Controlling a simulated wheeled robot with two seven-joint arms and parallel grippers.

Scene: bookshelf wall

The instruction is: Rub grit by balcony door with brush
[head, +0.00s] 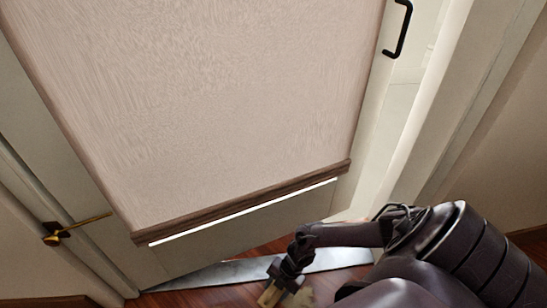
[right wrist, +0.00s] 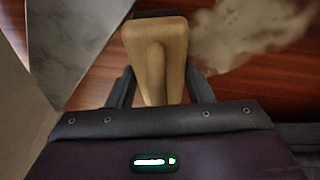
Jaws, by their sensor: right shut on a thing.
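The balcony door (head: 210,110) fills most of the head view, with a pale blind panel and a metal strip (head: 205,276) at its foot. My right gripper (head: 283,272) is low near the floor by that strip. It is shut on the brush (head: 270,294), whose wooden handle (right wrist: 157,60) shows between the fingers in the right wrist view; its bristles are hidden. A pale, dusty patch of grit (right wrist: 245,35) lies on the wooden floor to the right of the brush in the right wrist view. A bit of it shows beside the gripper in the head view (head: 302,297). My left gripper is not in view.
The door has a black handle (head: 398,30) at upper right. A brass fitting (head: 62,232) sticks out at the left. Reddish wooden floor (head: 215,292) shows in front of the strip. Walls and door frame close in both sides.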

